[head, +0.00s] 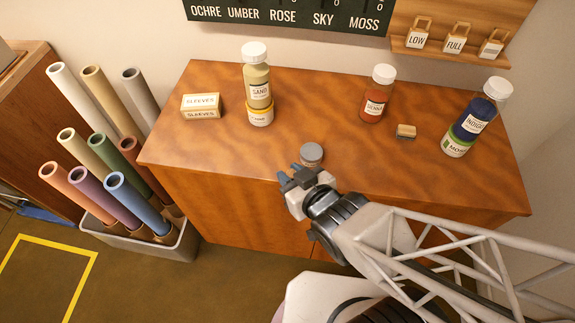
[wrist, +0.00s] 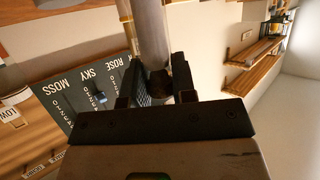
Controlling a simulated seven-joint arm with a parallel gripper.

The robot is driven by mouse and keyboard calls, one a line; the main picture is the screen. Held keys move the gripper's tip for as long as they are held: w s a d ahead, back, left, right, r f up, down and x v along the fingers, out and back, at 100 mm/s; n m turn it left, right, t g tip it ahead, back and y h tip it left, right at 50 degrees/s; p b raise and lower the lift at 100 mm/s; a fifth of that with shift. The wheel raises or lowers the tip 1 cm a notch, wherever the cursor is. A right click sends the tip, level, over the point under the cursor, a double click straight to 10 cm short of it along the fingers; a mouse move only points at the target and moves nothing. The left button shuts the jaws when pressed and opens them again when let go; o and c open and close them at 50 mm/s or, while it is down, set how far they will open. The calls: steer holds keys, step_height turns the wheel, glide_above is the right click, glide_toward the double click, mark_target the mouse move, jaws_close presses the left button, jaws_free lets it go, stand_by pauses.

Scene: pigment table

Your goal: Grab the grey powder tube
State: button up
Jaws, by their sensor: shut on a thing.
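The grey powder tube (head: 311,153) shows in the head view as a round grey top at the table's front edge, just beyond my gripper (head: 298,180). Most of its body is hidden or foreshortened there. In the wrist view a long grey cylinder (wrist: 150,35) runs up from between the two dark fingers of my gripper (wrist: 161,84). The fingers are shut on it. I cannot tell whether it touches the table.
On the table (head: 215,150) stand a sand jar (head: 257,75) on a yellow-lidded one, a sienna jar (head: 375,100), an indigo jar (head: 475,120) on a green moss one, a sleeves box (head: 201,106) and a small block (head: 405,131). Rolls fill a bin (head: 187,250) at left.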

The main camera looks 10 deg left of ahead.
steer(key=shift+s+d, duration=0.45)
steer(key=shift+s, duration=0.1)
steer(key=shift+s+d, duration=0.1)
steer(key=shift+s, duration=0.05)
